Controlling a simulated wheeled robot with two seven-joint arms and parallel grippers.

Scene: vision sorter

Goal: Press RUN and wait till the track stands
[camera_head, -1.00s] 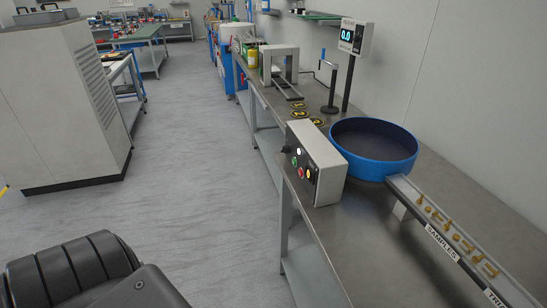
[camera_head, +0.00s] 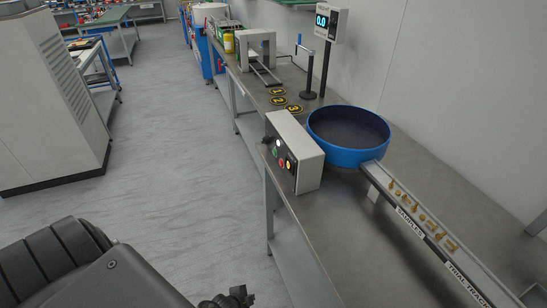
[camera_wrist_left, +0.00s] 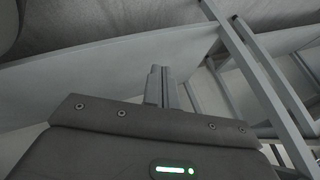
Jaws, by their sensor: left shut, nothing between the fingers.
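The control box (camera_head: 300,155) is pale with a dark front panel, and stands on the left edge of the steel bench. Its panel carries a green button (camera_head: 274,152), a red one and small lights; the lettering is too small to read. The sloping track (camera_head: 433,243), labelled SAMPLES and TRIAL TRACK, runs from the blue bowl (camera_head: 346,157) towards the lower right, with several brass-coloured parts on it. My left gripper (camera_head: 236,298) is at the bottom edge of the head view, apart from the box. Its fingers are together and empty in the left wrist view (camera_wrist_left: 160,86). My right gripper is out of view.
Behind the bowl stand a post with a display (camera_head: 330,22) reading 0.0, a grey gate-like frame (camera_head: 258,48) and numbered yellow-black discs (camera_head: 278,100). The floor left of the bench is clear. A grey cabinet (camera_head: 45,110) stands at the far left.

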